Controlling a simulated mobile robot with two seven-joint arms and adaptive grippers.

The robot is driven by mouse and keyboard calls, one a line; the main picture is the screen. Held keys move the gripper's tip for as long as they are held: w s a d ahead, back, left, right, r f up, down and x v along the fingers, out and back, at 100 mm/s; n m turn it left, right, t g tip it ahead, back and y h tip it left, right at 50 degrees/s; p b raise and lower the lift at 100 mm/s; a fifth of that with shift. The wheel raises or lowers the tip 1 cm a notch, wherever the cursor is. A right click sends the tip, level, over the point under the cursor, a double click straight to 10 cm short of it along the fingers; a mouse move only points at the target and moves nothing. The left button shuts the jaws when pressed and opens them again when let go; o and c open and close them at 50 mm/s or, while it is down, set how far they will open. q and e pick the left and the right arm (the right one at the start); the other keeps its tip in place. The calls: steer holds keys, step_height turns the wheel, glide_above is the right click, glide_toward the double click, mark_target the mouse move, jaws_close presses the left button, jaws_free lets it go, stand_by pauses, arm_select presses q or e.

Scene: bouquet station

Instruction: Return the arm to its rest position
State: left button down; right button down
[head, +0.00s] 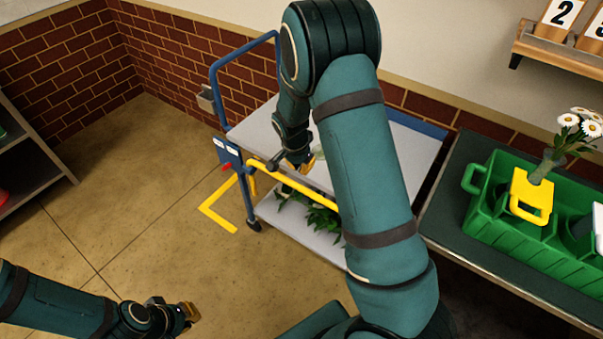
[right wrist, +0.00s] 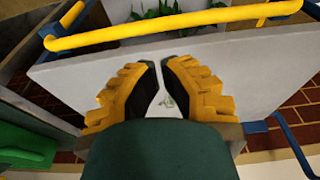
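My right arm reaches up the middle of the head view to a blue-framed cart with a white top (head: 257,132). My right gripper (head: 300,160) is over the cart's near edge, by its yellow rail (head: 318,198). In the right wrist view its two yellow fingers (right wrist: 158,70) stand a little apart, with nothing held between them. A small pale item (right wrist: 168,102) shows in the gap, too small to identify. My left gripper (head: 187,312) is low at the left over bare floor; its finger opening is unclear.
Green leafy stems (head: 318,215) lie on the cart's lower shelf. A green crate (head: 512,232) stands on a dark table at right, with white daisies (head: 580,125) and a yellow-handled holder (head: 531,196). A grey shelf (head: 38,160) stands at left.

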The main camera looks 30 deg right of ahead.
steer(key=shift+s+a+r, duration=0.1)
steer(key=shift+a+r, duration=0.05)
steer(key=shift+r, duration=0.45)
steer(key=shift+a+r, duration=0.15)
steer(key=shift+r, duration=0.45)
steer(key=s+a+f+n+y, duration=0.3)
steer(key=s+a+f+n, duration=0.3)
steer(key=s+a+f, duration=0.45)
steer(key=s+a+n+y, duration=0.1)
steer(key=s+a+n, duration=0.2)
steer(key=a, duration=0.3)
steer(key=s+a+f+n+y, duration=0.1)
steer(key=s+a+n, duration=0.2)
steer(key=a, duration=0.3)
steer(key=shift+s+f+t+y, duration=0.2)
steer(key=shift+s+t+y, duration=0.2)
steer(key=shift+s, duration=0.45)
